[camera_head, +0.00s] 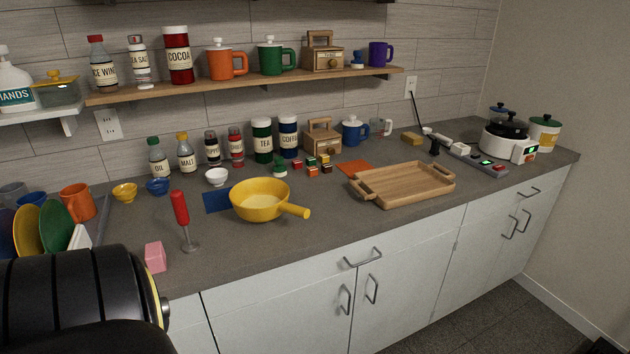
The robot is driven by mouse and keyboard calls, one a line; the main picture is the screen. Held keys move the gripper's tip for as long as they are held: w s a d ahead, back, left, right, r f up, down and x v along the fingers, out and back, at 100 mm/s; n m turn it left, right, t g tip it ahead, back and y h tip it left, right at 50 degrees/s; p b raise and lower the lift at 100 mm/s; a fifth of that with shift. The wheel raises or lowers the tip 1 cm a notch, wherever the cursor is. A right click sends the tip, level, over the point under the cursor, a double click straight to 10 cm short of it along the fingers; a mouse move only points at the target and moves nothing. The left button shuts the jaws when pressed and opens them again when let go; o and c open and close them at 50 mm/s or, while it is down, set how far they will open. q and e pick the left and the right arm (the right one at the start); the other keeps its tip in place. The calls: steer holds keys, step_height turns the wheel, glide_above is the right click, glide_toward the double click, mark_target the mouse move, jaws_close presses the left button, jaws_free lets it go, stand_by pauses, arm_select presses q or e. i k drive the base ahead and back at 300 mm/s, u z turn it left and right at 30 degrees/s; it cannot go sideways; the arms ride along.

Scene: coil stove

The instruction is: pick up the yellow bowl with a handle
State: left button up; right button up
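The yellow bowl with a handle (262,203) stands upright on the grey counter, near the middle of the view. Its handle (294,210) points right and toward the counter's front edge. It looks empty, and nothing is holding it. A dark blue flat piece (215,200) lies beside it on the left. A thick black rounded part, likely of my own arm, fills the lower left corner. Neither gripper's fingers can be seen.
A red-handled tool (181,220) stands left of the bowl, with a pink block (155,257) nearby. A wooden tray (404,184) lies to the right. A white bowl (216,177) and jars stand behind. Counter in front of the bowl is clear.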

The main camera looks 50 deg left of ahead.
mark_target(257, 200)
steer(key=u, duration=0.5)
steer(key=i, duration=1.35)
steer(key=u, duration=1.1)
